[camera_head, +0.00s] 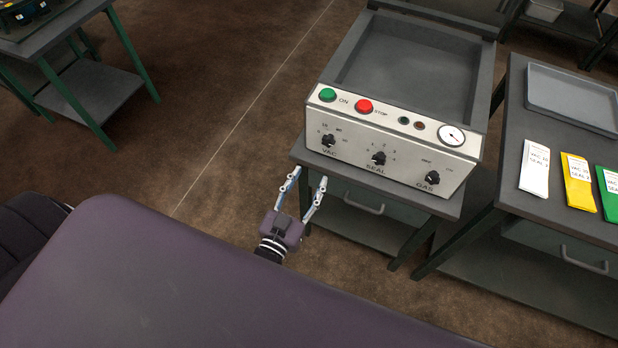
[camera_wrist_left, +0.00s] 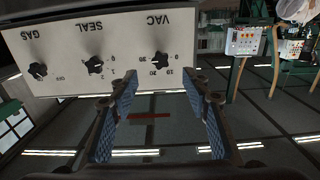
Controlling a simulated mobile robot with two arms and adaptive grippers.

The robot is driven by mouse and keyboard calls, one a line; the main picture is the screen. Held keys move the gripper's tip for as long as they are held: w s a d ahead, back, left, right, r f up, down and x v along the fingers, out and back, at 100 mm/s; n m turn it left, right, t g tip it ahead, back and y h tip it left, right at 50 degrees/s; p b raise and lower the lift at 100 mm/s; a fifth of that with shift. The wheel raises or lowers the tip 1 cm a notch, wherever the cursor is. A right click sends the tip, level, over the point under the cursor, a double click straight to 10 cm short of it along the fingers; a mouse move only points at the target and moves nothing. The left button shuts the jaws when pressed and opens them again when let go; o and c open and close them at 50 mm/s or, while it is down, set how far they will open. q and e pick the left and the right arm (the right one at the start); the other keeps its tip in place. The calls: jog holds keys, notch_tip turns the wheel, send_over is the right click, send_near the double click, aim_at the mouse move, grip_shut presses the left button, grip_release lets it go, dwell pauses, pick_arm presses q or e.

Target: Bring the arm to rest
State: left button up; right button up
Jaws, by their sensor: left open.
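My left gripper (camera_head: 305,190) is open and empty in the head view, in front of the left front corner of the vacuum sealer's table. Its two fingers point up toward the machine and stand apart. The left wrist view shows both fingers (camera_wrist_left: 160,110) with blue inner pads and nothing between them. The sealer's front panel (camera_wrist_left: 100,50) fills the upper left of that view, upside down, with its VAC, SEAL and GAS knobs. I cannot tell whether the fingers touch the table. My right gripper is not in view.
The vacuum sealer (camera_head: 390,135) stands on a small green-legged table. To its right, a table holds a grey tray (camera_head: 573,97) and white (camera_head: 534,168), yellow (camera_head: 577,182) and green (camera_head: 609,192) cards. Another table (camera_head: 60,25) is at upper left. Open floor (camera_head: 220,100) lies between.

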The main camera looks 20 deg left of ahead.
pick_arm(q)
jog(key=s+f+m+g, duration=0.1)
jog(key=s+f+g, duration=0.45)
jog(key=f, duration=0.85)
jog(key=s+f+g, duration=0.3)
jog(key=s+f, duration=0.5)
jog(key=f, duration=0.5)
jog(key=s+a+f+g, duration=0.2)
jog(key=s+f, duration=0.2)
jog(key=s, duration=0.4)
jog(key=s+a+f+g, duration=0.2)
jog(key=s+f, duration=0.3)
jog(key=s, duration=0.3)
jog(key=s+a+f+g, duration=0.2)
jog(key=s+f+g, duration=0.2)
jog(key=s, duration=0.4)
jog(key=shift+s+f+m+y, duration=0.3)
jog(key=shift+s+f+m, duration=0.05)
jog(key=shift+f+m, duration=0.1)
jog(key=shift+g, duration=0.25)
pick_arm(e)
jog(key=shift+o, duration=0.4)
